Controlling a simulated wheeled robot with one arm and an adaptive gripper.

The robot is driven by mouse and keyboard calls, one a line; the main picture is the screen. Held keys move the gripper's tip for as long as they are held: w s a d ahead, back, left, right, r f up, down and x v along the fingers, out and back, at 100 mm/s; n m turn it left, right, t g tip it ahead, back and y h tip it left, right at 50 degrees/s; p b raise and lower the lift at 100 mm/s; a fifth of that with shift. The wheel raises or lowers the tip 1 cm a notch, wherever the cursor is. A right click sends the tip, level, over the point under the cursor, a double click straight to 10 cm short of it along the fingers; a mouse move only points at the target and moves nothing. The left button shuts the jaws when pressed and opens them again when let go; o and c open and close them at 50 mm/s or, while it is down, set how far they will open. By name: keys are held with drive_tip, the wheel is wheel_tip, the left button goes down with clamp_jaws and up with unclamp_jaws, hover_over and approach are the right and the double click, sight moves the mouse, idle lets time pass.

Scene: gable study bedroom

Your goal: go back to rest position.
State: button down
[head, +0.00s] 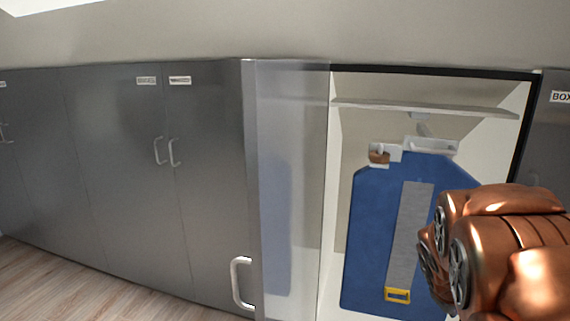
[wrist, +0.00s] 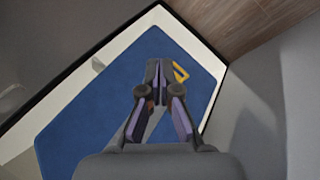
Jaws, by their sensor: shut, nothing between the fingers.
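My gripper (wrist: 158,68) is shut and empty in the wrist view, its fingertips together in front of a blue hanging item (wrist: 100,98) inside an open cabinet. In the head view my copper-coloured arm is at the lower right and covers part of the blue item (head: 370,230); my fingers cannot be made out there. The blue item has a grey strip (head: 410,235) and a yellow buckle (head: 397,295), and it hangs below a shelf (head: 425,108). The gap between fingers and item cannot be judged.
The cabinet's door (head: 290,190) stands open on the left side, with a handle (head: 240,283) near its lower edge. Closed grey cabinets (head: 110,180) line the wall to the left. Wooden floor (head: 60,285) is clear at the lower left.

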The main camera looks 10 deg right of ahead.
drive_tip(key=s+a+m+g+y, duration=0.2)
drive_tip(key=s+a+g+y, duration=0.4)
drive_tip(key=s+a, duration=1.9)
wheel_tip(320, 180, up, 22)
drive_tip(key=t+p, duration=0.1)
drive_tip(key=p, duration=1.9)
drive_tip(key=shift+d+f, duration=0.15)
drive_tip(key=shift+d, duration=0.1)
